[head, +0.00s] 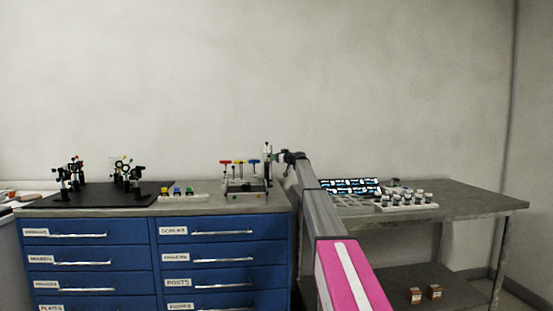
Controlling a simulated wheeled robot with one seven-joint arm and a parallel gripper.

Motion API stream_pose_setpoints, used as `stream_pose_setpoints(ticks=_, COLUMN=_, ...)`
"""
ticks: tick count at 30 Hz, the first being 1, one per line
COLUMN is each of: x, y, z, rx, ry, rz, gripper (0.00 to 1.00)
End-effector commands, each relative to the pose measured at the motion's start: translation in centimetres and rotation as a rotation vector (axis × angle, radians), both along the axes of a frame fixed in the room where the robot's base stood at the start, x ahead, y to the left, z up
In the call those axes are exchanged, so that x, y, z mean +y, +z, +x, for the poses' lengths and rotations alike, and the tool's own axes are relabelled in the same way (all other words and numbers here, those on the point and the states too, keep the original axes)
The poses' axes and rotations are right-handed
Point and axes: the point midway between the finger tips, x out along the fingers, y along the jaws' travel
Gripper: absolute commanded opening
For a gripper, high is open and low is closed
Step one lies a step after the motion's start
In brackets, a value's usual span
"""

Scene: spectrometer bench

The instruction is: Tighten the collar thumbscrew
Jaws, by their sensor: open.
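A dark upright post (267,168) stands at the right end of the blue cabinet's top, beside a small grey rack. It probably carries the collar, but the collar and its thumbscrew are too small to make out. My gripper (280,154) is at the end of my arm, just right of the post's upper part, pointing left towards it. It is open and looks empty. I cannot tell whether its fingers touch the post or stand a little apart from it.
Red, yellow and blue T-handled tools (239,161) stand in the rack (245,186). Left are small coloured parts (177,191) and a black board (100,199) with optical mounts. Right, a grey table (475,199) holds a lit panel (350,186) and a tray of knobs (407,207).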

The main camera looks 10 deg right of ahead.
Motion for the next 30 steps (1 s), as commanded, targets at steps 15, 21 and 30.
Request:
stream_pose_setpoints(ticks=15, x=0.00, y=-0.02, z=-0.06, rx=0.003, ry=0.001, rz=0.003, gripper=0.00)
stream_pose_setpoints(ticks=21, x=0.00, y=0.00, z=-0.05, rx=0.030, ry=0.001, rz=0.036, gripper=0.00)
stream_pose_setpoints(ticks=30, x=-0.03, y=0.00, z=-0.02, rx=0.157, ry=0.001, rz=0.187, gripper=0.00)
